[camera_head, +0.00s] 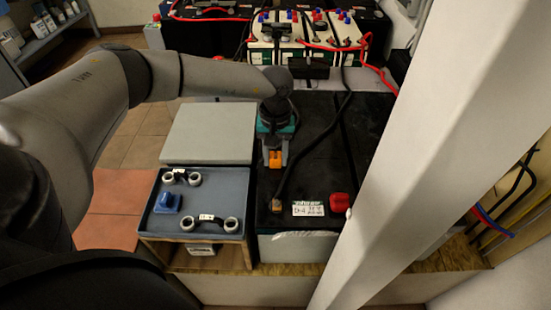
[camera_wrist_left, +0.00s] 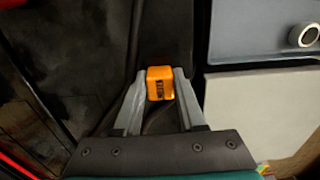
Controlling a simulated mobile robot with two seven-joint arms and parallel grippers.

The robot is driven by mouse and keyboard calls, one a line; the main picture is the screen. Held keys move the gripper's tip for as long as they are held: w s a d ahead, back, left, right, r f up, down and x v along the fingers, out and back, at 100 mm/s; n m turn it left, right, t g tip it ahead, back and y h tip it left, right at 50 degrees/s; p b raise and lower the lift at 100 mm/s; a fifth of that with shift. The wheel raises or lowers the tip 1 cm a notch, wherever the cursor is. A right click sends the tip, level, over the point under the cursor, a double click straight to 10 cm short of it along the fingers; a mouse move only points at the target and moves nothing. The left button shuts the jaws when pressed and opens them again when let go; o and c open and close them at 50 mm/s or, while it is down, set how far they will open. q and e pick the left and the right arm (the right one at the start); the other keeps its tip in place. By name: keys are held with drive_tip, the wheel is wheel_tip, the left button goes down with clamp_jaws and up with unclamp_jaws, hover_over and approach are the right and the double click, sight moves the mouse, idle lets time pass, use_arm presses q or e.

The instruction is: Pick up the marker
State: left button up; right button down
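A small orange block (camera_wrist_left: 160,83) with a black label sits between the fingertips of my left gripper (camera_wrist_left: 159,84) in the left wrist view; it is the only marker-like thing I can make out. Both grey fingers appear to press on its sides. In the head view, my left gripper (camera_head: 275,158) points down with the orange block (camera_head: 275,160) between its fingers, over the left edge of the black battery top (camera_head: 335,150). I cannot tell whether the block touches the surface. My right gripper is not in view.
A grey-blue case (camera_head: 228,178) with handles and a blue knob stands left of the battery, with a pale lid (camera_head: 210,132) behind. A black cable (camera_head: 313,150) crosses the battery. A red cap (camera_head: 340,202) sits near its front. A pale diagonal post (camera_head: 430,150) blocks the right.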

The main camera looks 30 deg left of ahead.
use_arm(q)
clamp_jaws()
drive_tip(key=shift+r, duration=0.1)
